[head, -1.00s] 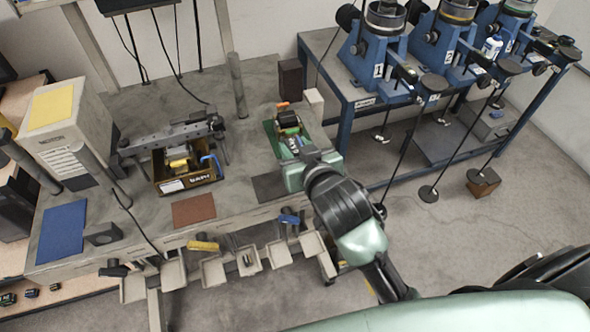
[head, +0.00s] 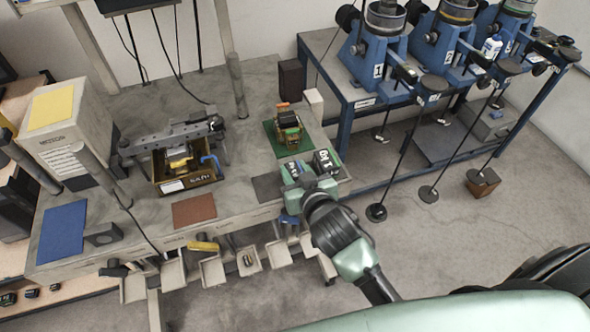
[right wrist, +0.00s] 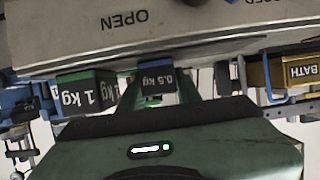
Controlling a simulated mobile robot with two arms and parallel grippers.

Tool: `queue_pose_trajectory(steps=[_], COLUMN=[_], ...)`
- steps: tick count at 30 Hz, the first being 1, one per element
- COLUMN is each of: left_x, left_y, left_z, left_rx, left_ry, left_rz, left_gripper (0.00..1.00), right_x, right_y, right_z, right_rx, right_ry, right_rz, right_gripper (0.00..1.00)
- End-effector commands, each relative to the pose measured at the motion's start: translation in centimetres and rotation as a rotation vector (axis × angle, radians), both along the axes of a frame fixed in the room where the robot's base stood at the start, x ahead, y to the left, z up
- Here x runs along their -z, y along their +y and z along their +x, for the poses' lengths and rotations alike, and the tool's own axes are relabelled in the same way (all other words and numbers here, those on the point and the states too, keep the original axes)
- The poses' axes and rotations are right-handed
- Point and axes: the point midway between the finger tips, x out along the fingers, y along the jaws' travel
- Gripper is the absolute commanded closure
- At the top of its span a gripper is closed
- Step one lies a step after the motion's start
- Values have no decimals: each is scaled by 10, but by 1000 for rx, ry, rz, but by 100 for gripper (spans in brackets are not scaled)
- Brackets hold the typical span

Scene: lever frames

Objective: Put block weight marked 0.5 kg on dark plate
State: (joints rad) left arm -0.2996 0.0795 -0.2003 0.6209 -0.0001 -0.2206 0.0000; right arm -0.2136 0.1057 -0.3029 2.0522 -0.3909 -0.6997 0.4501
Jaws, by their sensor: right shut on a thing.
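A small dark block weight with a blue edge, marked 0.5 kg (right wrist: 158,79), is between the fingers of my right gripper (right wrist: 157,92) in the right wrist view. In the head view my right gripper (head: 297,172) is shut on this block (head: 295,168) above the right end of the bench. The dark plate (head: 268,188) lies flat and bare on the bench, just left of the gripper. A larger block marked 1 kg with a green edge (right wrist: 86,92) is beside the gripper; it also shows in the head view (head: 325,161). My left gripper is out of view.
A green mat (head: 270,134) bearing a small device (head: 289,128) is behind the gripper. A brown mat (head: 194,211) and an open box (head: 188,183) are to the left. Small trays (head: 213,271) hang along the bench's front edge. Blue machines (head: 375,50) stand at the right.

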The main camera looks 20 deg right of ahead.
Motion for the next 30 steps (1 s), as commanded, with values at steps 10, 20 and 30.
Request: queue_pose_trajectory(steps=[10, 20, 30], left_x=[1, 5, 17], left_y=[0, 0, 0], left_z=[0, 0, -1], left_rx=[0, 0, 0], left_ry=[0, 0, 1], left_rz=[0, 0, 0], left_gripper=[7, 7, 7], right_x=[2, -8, -35], right_y=[0, -1, -3], right_z=[0, -24, -89], right_rx=[0, -1, 1], right_ry=[1, 2, 2], right_rz=[0, 1, 2], right_gripper=[45, 45, 45])
